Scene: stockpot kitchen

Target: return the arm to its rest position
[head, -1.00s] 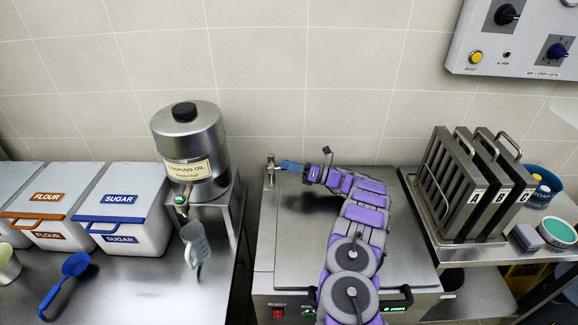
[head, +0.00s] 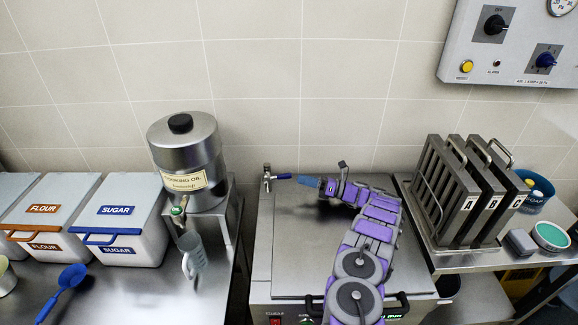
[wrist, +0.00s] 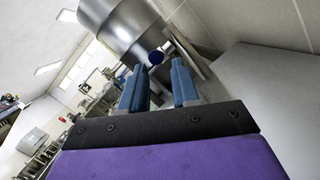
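My purple arm reaches up over the steel appliance top (head: 285,255) in the head view and bends left near its far end. My gripper (head: 304,182) has blue fingers and points left, close to a small tap with a blue lever (head: 283,176) at the appliance's back left corner. In the wrist view the two blue fingers of my gripper (wrist: 158,88) stand apart with nothing between them. Beyond them a round blue end, probably of the tap lever (wrist: 156,57), shows in front of the steel oil container (wrist: 118,25).
The cooking oil container (head: 186,150) stands on a steel stand at left, with a clear jug (head: 193,256) under its spout. Flour (head: 45,222) and sugar bins (head: 125,225) are further left. Racks A, B and C (head: 470,190) stand at right. The control panel (head: 510,42) hangs on the wall.

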